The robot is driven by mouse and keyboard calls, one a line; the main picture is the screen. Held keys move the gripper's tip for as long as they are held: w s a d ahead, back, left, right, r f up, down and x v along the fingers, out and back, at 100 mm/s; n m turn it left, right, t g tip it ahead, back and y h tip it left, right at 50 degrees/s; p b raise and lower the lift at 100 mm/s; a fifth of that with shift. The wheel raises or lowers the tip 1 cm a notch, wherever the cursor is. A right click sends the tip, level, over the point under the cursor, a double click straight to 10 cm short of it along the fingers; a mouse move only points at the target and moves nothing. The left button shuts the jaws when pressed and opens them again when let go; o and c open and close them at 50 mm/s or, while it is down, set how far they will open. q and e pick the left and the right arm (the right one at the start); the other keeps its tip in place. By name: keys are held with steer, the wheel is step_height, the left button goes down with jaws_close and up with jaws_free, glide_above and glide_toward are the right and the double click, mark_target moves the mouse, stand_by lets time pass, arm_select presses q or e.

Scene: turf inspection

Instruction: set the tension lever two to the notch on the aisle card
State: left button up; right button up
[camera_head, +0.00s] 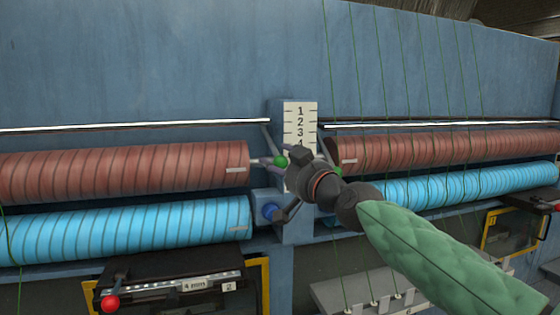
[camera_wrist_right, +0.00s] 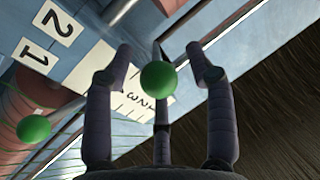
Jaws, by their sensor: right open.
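My right gripper (camera_head: 300,160) reaches in from the right to the scale post and is open. In the wrist view its fingers (camera_wrist_right: 159,52) stand apart, with a green lever knob (camera_wrist_right: 158,78) seen between them; I cannot tell whether they touch it. In the head view one green knob (camera_head: 281,160) shows just left of the gripper and another green knob (camera_head: 335,171) just right of it. The other knob in the wrist view (camera_wrist_right: 33,128) is at far left. The notch scale (camera_head: 300,120) reads 1 to 4 downward; its lower part is hidden by the gripper. My left gripper is out of view.
Brown rollers (camera_head: 120,170) and blue rollers (camera_head: 120,230) flank the post. Number plates 1 (camera_wrist_right: 35,55) and 2 (camera_wrist_right: 57,22) show in the wrist view. A black panel (camera_head: 170,275) with small labels sits below left, beside a red knob (camera_head: 110,302). Green threads hang at right.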

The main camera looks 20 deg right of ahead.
steer(key=v, duration=1.1)
steer(key=shift+s, duration=0.3)
steer(key=w+a+f+g+h+b, duration=0.1)
steer(key=w+f, duration=0.3)
steer(key=f, duration=0.6)
steer(key=w+a+f+m+g+b, duration=0.1)
steer(key=w+a+f+g+b, duration=0.15)
steer(key=f, duration=0.65)
steer(key=w+a+f+g+h+b, duration=0.1)
steer(key=w+f, duration=0.4)
steer(key=f, duration=0.5)
step_height(320, 180, down, 26)
steer(key=a+m+g+b, duration=0.1)
steer(key=g+b, duration=0.2)
steer(key=g, duration=0.1)
steer(key=s+a+f+m+g+b, duration=0.15)
steer(key=s+f, duration=0.25)
steer(key=f, duration=0.6)
steer(key=s+f+g+b, duration=0.2)
steer(key=s+f, duration=0.3)
steer(key=f, duration=0.5)
steer(key=s+a+f+g+b, duration=0.15)
steer(key=s+f, duration=0.25)
steer(key=f, duration=0.6)
steer(key=s+a+f+m+g+b, duration=0.1)
steer(key=s+f+g+b, duration=0.3)
steer(key=s+f, duration=1.2)
steer(key=s+a, duration=0.1)
steer(key=s, duration=0.2)
steer(key=shift+s+f, duration=0.25)
